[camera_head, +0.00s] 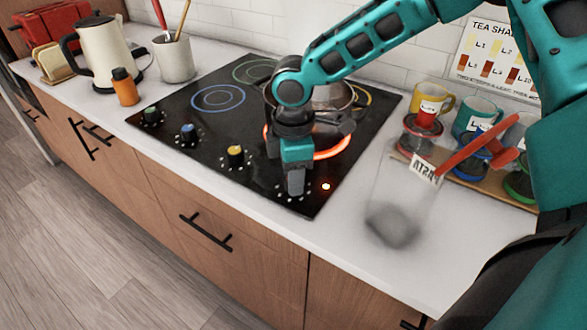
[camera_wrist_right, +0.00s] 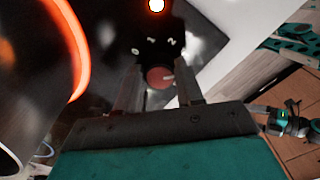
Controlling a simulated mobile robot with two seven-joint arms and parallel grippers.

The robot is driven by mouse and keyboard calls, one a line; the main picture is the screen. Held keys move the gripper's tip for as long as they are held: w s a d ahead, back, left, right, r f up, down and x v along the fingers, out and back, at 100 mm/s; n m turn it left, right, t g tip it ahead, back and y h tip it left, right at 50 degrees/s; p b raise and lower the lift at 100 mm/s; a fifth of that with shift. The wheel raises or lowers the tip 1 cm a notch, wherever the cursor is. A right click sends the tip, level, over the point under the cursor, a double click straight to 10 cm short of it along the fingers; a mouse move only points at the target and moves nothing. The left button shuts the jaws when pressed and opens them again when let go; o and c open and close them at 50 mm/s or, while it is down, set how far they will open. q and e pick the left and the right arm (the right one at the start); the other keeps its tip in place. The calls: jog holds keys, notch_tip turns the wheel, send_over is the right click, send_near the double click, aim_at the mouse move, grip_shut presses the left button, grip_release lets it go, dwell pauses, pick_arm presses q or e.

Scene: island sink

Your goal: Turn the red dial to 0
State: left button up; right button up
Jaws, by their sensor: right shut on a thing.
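My right gripper (camera_head: 294,186) points down at the front right corner of the black cooktop (camera_head: 220,130). In the right wrist view, the right gripper (camera_wrist_right: 157,92) has a finger on each side of the red dial (camera_wrist_right: 158,77) and is shut on it. The dial has a pale pointer mark; its exact setting is too small to read. In the head view my gripper hides the dial. A red indicator light (camera_head: 326,186) is lit beside it. The burner ring (camera_head: 335,150) under the pot (camera_head: 328,98) glows orange-red. The left gripper is absent from the head view.
Green (camera_head: 151,115), blue (camera_head: 188,133) and yellow (camera_head: 235,155) dials line the cooktop's front edge. A clear pasta jar (camera_head: 392,228) stands right of the cooktop, near mugs and lidded jars. A teal and black part (camera_wrist_right: 287,122), possibly my left arm, shows in the wrist view.

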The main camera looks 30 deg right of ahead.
jog(key=n+p, duration=0.1)
jog(key=n, duration=1.2)
jog(key=shift+n, duration=0.4)
jog(key=n, duration=1.3)
jog(key=shift+n, duration=0.3)
jog(key=o, duration=1)
jog(key=shift+o, duration=0.2)
